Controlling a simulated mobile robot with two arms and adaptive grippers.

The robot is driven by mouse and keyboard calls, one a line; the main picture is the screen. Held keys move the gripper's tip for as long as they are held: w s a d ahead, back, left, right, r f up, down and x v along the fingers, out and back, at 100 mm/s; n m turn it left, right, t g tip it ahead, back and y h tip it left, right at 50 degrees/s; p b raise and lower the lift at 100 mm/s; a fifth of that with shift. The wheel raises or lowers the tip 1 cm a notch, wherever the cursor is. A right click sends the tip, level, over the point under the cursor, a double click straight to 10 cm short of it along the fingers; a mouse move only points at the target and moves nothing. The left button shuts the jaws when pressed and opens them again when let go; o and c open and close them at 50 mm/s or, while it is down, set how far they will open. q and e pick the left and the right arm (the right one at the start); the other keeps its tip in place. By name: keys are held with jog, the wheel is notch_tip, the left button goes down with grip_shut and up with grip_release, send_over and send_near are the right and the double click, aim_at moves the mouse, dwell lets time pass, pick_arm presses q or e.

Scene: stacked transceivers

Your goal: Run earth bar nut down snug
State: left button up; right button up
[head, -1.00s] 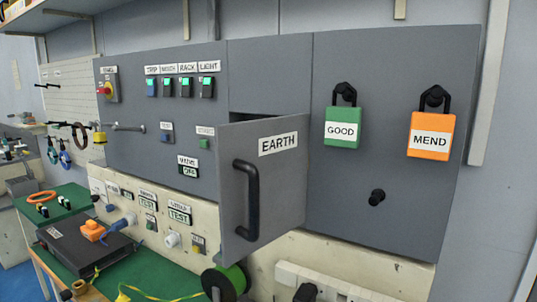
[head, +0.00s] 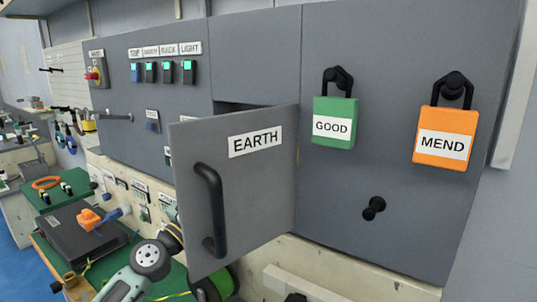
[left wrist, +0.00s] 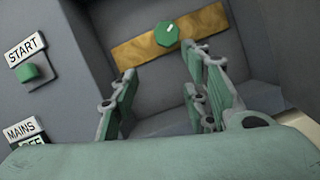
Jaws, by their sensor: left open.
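In the left wrist view, a green hexagonal nut (left wrist: 167,34) with a white mark sits on a brass earth bar (left wrist: 131,50) at the back of a grey recess. My left gripper (left wrist: 159,78) is open and empty, pointing into the recess. Its fingers are apart, and the nut shows beyond and between them, untouched. In the head view, the door labelled EARTH (head: 260,190) stands swung open. It hides my left gripper, the nut and the bar; part of my left arm shows below and left of it. My right gripper is in neither view.
In the left wrist view, a START button (left wrist: 31,73) and a MAINS label (left wrist: 22,130) are left of the recess. In the head view, a green GOOD padlock (head: 333,122), an orange MEND padlock (head: 442,138) and a black knob (head: 373,208) are right of the door.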

pick_arm(q)
jog(key=w+d+r, duration=0.4)
jog(key=d+r, duration=0.1)
jog(key=shift+w+d+r+h+p, duration=0.2)
jog(key=shift+w+d+h+p, duration=0.1)
jog(key=shift+w+d+h, duration=0.1)
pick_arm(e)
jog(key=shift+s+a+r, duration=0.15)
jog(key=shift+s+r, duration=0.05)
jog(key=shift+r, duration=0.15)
pick_arm(q)
jog(key=c, duration=0.5)
grip_shut()
